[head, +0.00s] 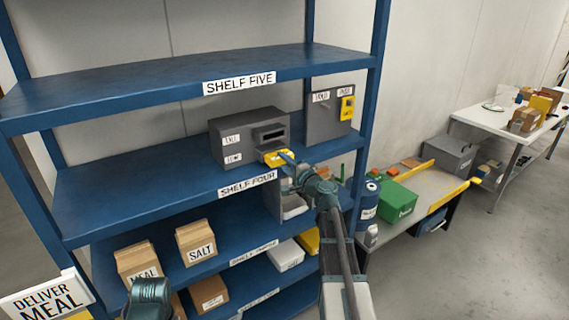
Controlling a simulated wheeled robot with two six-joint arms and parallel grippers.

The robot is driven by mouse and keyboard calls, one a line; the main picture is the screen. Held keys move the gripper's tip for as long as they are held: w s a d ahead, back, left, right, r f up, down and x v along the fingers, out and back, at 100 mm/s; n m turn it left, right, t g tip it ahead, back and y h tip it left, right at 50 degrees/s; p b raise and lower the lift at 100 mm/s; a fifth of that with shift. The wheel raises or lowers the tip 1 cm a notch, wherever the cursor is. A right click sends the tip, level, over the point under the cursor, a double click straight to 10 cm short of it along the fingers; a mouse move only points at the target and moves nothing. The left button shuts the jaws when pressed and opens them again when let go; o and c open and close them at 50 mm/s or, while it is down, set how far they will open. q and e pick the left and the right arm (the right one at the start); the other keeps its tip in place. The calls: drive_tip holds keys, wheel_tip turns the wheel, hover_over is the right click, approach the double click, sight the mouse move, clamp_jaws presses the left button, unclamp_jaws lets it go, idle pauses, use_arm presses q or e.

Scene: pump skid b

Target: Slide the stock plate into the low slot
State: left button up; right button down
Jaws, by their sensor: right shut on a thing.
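A grey box (230,140) with two small white labels stands on the blue shelf marked SHELF FOUR. A dark slot opening (270,134) shows high on the right of its front. A yellow plate (273,159) is at the lower right of that front, below the opening. My right gripper (287,160) is shut on the yellow plate from the front right. Whether the plate's far edge is inside a lower slot cannot be told; that part is small and partly covered. Of my left arm only a teal part shows at the bottom left; its fingers do not show.
A grey panel (325,117) with labels and a yellow part (347,108) stands right of the box. SHELF FIVE (180,85) is overhead. Cartons (196,242) are on the shelf below. A blue post (371,120) borders the right side. The left of shelf four (130,190) is clear.

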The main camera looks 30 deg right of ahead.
drive_tip(key=shift+w, duration=0.35)
drive_tip(key=shift+c, duration=2.3)
unclamp_jaws()
drive_tip(key=shift+s, duration=0.1)
drive_tip(key=s+d, duration=0.1)
drive_tip(key=s, duration=1.2)
drive_tip(key=shift+s, duration=0.25)
